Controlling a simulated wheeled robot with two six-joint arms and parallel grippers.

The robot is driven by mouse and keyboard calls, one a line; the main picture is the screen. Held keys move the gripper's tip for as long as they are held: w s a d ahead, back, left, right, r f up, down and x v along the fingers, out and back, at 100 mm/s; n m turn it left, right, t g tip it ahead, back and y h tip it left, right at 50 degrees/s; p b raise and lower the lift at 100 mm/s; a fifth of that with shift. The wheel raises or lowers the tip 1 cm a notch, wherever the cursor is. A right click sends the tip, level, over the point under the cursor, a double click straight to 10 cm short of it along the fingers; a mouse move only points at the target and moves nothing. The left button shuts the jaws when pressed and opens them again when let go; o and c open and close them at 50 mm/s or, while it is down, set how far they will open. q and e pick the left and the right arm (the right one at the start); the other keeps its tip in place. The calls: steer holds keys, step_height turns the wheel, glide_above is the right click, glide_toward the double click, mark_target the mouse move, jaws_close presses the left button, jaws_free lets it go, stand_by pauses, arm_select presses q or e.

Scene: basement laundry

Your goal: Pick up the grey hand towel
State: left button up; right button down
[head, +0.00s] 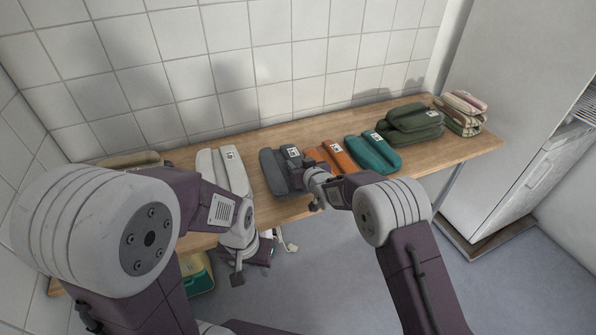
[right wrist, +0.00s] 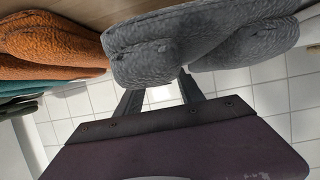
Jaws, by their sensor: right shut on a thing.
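The grey hand towel (head: 273,171) is a folded, dark grey roll on the wooden table, between a white towel and an orange one. My right gripper (head: 312,188) is at its front right end. In the right wrist view the grey towel (right wrist: 190,40) fills the top, and the two fingers of my right gripper (right wrist: 160,90) reach up to it, their tips hidden by the cloth. The gripper is shut on the towel. I cannot tell whether the towel is clear of the table. My left gripper (head: 240,268) hangs low in front of the table, apart from the towels; its finger opening is unclear.
The table (head: 460,150) also carries a white towel (head: 234,172), an orange towel (head: 342,157), a teal towel (head: 376,157), dark green towels (head: 412,125) and a striped stack (head: 465,107). A tiled wall stands behind. A white cabinet (head: 515,80) stands at right.

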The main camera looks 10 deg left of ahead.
steer(key=w+d+r+p, duration=0.2)
steer(key=d+r, duration=0.4)
steer(key=d, duration=0.5)
steer(key=shift+w+r+p, duration=0.3)
steer(key=shift+w+p, duration=0.05)
steer(key=shift+w, duration=0.5)
